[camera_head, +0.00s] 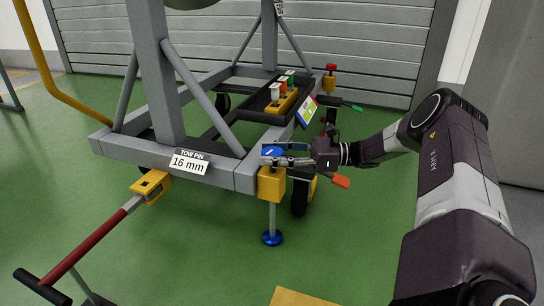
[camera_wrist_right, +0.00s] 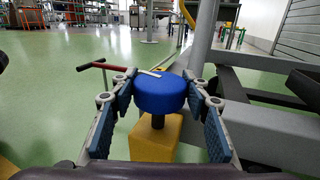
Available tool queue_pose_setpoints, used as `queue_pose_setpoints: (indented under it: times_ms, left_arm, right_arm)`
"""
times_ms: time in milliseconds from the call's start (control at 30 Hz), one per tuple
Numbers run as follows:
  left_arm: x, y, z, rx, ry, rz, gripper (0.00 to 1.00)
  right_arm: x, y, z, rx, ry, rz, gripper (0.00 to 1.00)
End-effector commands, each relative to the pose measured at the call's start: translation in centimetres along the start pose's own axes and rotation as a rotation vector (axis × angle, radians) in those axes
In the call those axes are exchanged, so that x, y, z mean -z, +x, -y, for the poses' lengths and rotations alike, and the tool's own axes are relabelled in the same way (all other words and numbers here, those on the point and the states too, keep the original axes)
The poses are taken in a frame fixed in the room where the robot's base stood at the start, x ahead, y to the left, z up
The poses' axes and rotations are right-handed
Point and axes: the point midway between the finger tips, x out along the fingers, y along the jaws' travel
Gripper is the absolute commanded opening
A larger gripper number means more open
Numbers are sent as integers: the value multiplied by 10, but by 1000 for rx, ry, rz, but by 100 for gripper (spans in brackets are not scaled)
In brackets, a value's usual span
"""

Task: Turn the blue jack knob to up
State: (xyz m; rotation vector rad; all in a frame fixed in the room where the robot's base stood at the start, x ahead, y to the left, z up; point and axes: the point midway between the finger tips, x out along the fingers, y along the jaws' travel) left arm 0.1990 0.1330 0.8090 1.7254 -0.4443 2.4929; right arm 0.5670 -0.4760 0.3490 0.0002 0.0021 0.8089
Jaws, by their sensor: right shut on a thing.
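The blue jack knob (camera_head: 271,151) sits on top of a yellow jack housing (camera_head: 271,186) at the near corner of the grey stand. Below the housing, a thin leg ends in a blue foot pad (camera_head: 272,239) at the floor. My right gripper (camera_head: 288,153) reaches in from the right and is shut on the knob. In the right wrist view, the blue knob (camera_wrist_right: 161,95) is between the two fingers, with a dark stem below it. A pale strip shows at the knob's far upper edge; I cannot tell its exact direction. My left gripper is not in view.
A black tray (camera_head: 262,105) with coloured knobs stands on the frame. A red knob (camera_head: 331,68) is farther back.

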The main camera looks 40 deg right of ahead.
Motion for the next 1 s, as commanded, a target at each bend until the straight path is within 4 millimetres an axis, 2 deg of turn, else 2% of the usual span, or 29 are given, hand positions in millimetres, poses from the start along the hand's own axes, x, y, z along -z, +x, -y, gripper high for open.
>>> queue_pose_setpoints:
  times_ms: [733, 767, 900, 1000]
  left_arm:
    - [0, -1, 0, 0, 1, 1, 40]
    - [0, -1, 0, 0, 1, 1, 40]
    - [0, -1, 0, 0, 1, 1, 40]
    - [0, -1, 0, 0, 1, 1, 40]
  right_arm:
    - [-2, 1, -1, -64, 0, 4, 19]
    - [-2, 1, -1, -64, 0, 4, 46]
    - [-1, 1, -1, -62, -1, 4, 61]
    - [-1, 0, 0, -61, -1, 3, 61]
